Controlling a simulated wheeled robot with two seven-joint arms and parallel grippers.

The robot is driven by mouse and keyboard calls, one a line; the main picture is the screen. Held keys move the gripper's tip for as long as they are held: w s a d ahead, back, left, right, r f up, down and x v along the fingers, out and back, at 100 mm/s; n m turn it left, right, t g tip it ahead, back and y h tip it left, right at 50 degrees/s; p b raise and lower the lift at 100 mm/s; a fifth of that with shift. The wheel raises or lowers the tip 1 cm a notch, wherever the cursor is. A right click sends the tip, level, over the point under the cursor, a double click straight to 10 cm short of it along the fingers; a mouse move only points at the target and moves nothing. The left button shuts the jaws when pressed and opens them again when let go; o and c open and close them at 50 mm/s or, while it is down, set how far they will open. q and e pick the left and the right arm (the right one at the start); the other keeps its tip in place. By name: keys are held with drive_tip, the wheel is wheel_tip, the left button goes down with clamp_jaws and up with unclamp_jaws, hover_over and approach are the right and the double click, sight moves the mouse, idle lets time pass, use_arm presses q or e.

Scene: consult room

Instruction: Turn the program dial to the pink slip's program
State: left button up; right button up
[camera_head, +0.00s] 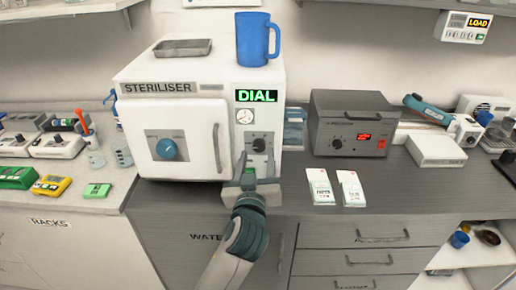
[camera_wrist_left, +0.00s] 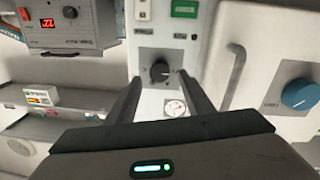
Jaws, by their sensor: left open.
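The white steriliser (camera_head: 190,78) stands on the counter with a lit green "DIAL" display (camera_head: 256,95). Its black program dial (camera_head: 259,145) is on the right-hand panel, below a small round gauge (camera_head: 244,117). My left gripper (camera_head: 248,167) is in front of this panel, low near the dial. In the left wrist view the open fingers (camera_wrist_left: 160,78) lie on either side of the dial (camera_wrist_left: 160,70); I cannot tell whether they touch it. Two pale paper slips (camera_head: 320,187) (camera_head: 351,188) lie on the counter to the right; their print is too small to read. My right gripper is not in view.
A blue mug (camera_head: 254,40) and a metal tray (camera_head: 183,47) stand on top of the steriliser. A blue door knob (camera_head: 166,149) and a door handle (camera_head: 217,147) are left of the panel. A grey box with a red display (camera_head: 352,124) stands to the right.

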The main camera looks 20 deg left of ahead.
sight(259, 146)
use_arm(q)
drive_tip(key=shift+x, duration=1.5)
drive_tip(key=c, duration=1)
drive_tip(key=shift+p, duration=0.3)
drive_tip(key=shift+c, duration=0.2)
